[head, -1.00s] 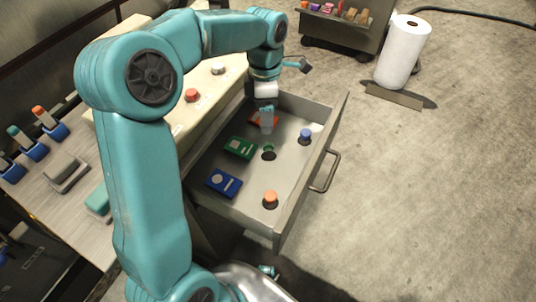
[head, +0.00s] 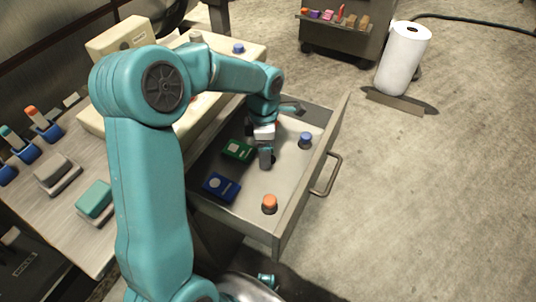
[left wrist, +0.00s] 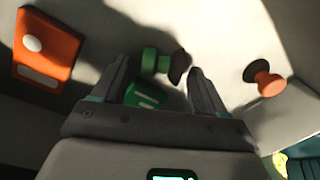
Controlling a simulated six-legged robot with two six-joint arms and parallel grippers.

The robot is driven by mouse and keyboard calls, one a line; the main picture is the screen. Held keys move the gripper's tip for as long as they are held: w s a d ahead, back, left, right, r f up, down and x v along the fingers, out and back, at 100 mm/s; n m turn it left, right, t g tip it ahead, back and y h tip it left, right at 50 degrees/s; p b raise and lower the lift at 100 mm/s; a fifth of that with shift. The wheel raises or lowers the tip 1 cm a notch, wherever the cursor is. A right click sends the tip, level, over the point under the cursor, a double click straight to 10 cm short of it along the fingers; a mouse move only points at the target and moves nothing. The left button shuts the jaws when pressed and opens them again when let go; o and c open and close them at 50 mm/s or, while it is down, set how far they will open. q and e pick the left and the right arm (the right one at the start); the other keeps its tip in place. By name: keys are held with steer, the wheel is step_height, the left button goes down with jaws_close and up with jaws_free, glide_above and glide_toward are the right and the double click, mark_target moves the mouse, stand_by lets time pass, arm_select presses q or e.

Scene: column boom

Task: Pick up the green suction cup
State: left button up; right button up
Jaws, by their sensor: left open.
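The green suction cup (left wrist: 150,62) shows in the left wrist view, just beyond and between my fingertips, with a dark base at its right end. In the head view my gripper hides it. My left gripper (head: 265,163) is low inside the open drawer (head: 232,202). It is open, with one finger on each side of the cup's line in the left wrist view (left wrist: 158,70). Whether the fingers touch the cup cannot be told. My right gripper is not in view.
In the drawer, a green box (head: 238,150) and a blue box (head: 221,187) lie left of my gripper. An orange suction cup (head: 269,203) and a blue one (head: 305,139) stand nearby. An orange box (left wrist: 46,45) shows in the wrist view. The drawer front (head: 312,180) closes the right side.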

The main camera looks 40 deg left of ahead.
arm_select(q)
steer(key=c, duration=1.1)
steer(key=shift+r, duration=0.1)
step_height(320, 180, up, 20)
steer(key=p, duration=0.4)
steer(key=shift+p, duration=0.3)
